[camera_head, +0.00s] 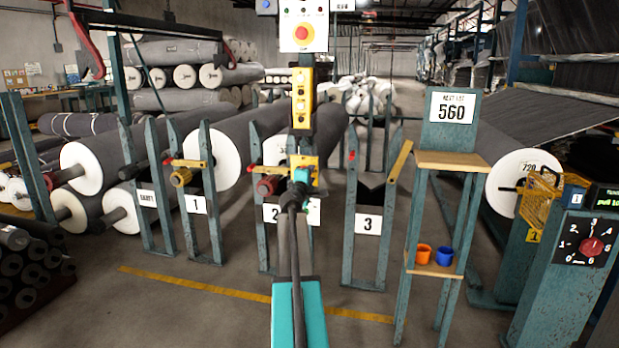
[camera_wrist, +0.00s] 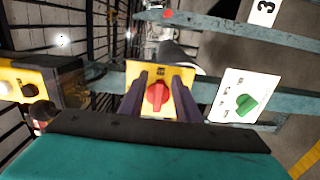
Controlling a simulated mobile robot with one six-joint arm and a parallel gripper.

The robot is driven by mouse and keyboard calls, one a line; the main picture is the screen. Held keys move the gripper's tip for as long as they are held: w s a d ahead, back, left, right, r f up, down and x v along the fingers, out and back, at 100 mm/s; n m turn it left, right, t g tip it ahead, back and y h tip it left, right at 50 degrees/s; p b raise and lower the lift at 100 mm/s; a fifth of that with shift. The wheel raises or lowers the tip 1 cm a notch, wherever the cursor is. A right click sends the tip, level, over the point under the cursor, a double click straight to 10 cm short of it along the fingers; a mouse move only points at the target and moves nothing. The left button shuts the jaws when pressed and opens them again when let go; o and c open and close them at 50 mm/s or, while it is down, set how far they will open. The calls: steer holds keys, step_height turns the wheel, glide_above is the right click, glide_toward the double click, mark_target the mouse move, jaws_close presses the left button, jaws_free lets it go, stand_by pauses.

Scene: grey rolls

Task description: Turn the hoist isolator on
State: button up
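A red rotary knob (camera_wrist: 158,96) sits on a yellow plate (camera_wrist: 178,78) in the middle of the wrist view; its grip looks about upright, and the small label above it is unreadable. I take it for the hoist isolator, but cannot confirm this. My gripper (camera_wrist: 160,102) is open, with one dark finger on each side of the knob and yellow plate showing between. To the right, a white plate (camera_wrist: 232,84) carries a tilted green knob (camera_wrist: 246,105). In the head view my gripper (camera_head: 300,178) is by the frame with rolls, its fingers mostly hidden by my arm.
A yellow box (camera_wrist: 22,85) lies left of the knob in the wrist view. A yellow button box (camera_head: 302,98) hangs above my gripper. Floor is open in front.

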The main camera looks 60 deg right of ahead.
steer(key=shift+a, duration=0.25)
steer(key=p+v, duration=0.2)
steer(key=v, duration=1.1)
steer(key=shift+a, duration=0.2)
stand_by(0.4)
steer(key=shift+s, duration=0.1)
stand_by(0.3)
